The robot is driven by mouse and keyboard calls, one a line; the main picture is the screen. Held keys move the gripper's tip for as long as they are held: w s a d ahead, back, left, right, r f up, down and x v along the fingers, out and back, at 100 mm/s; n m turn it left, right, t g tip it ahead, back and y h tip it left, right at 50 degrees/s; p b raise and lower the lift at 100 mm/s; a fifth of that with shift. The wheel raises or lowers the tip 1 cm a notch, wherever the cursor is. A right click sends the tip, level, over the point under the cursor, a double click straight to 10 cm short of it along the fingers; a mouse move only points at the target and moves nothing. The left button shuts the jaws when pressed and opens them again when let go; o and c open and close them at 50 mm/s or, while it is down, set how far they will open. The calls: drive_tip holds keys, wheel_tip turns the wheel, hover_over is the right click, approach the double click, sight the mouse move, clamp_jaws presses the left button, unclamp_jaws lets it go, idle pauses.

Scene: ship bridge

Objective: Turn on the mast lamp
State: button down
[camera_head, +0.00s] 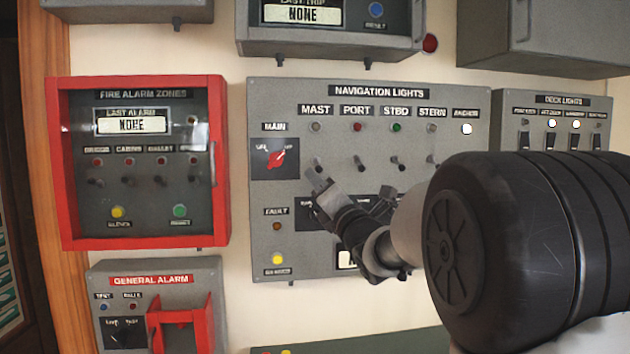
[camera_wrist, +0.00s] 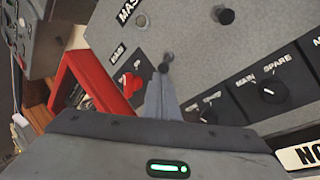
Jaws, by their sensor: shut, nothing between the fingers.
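The navigation lights panel (camera_head: 470,215) is grey and faces me. The mast indicator (camera_head: 316,127), under the MAST label, looks grey and unlit. The mast toggle switch (camera_head: 318,162) stands below it; its black knob shows in the wrist view (camera_wrist: 163,68). My gripper (camera_head: 317,183) is shut and empty, its fingertips just below the mast toggle. In the wrist view the fingertips (camera_wrist: 160,88) lie right at the knob; I cannot tell whether they touch. The red main rotary switch (camera_head: 277,160) is left of the toggle, its pointer tilted up and right.
Port (camera_head: 359,162) and starboard (camera_head: 396,162) toggles stand close to the right. The anchor indicator (camera_head: 467,129) is lit white. A red-framed fire alarm box (camera_head: 225,160) projects at left. My arm covers the panel's lower right. A main/spare knob (camera_wrist: 268,88) sits below.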

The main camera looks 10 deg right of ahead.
drive_tip(key=shift+s+r+m+g+h+p, duration=0.15)
drive_tip(key=shift+r+m+g+h+p, duration=0.2)
drive_tip(key=shift+r+g+p, duration=0.2)
drive_tip(key=p, duration=0.1)
drive_tip(key=r+g+p, duration=0.1)
drive_tip(key=p, duration=0.1)
drive_tip(key=r+g+p, duration=0.1)
drive_tip(key=p, duration=0.1)
drive_tip(key=shift+s+r+m+h, duration=0.2)
drive_tip(key=shift+s+m+h, duration=0.05)
drive_tip(key=shift+m+h, duration=0.1)
drive_tip(key=shift+d+f+g+p, duration=0.1)
drive_tip(key=shift+f+g+p, duration=0.15)
drive_tip(key=shift+g+p, duration=0.65)
drive_tip(key=b, duration=0.3)
approach(317, 167)
drive_tip(key=shift+h, duration=0.3)
drive_tip(key=s+a, duration=0.1)
drive_tip(key=a, duration=0.1)
drive_tip(key=s+a, duration=0.1)
drive_tip(key=a, duration=0.1)
drive_tip(key=shift+s, duration=0.3)
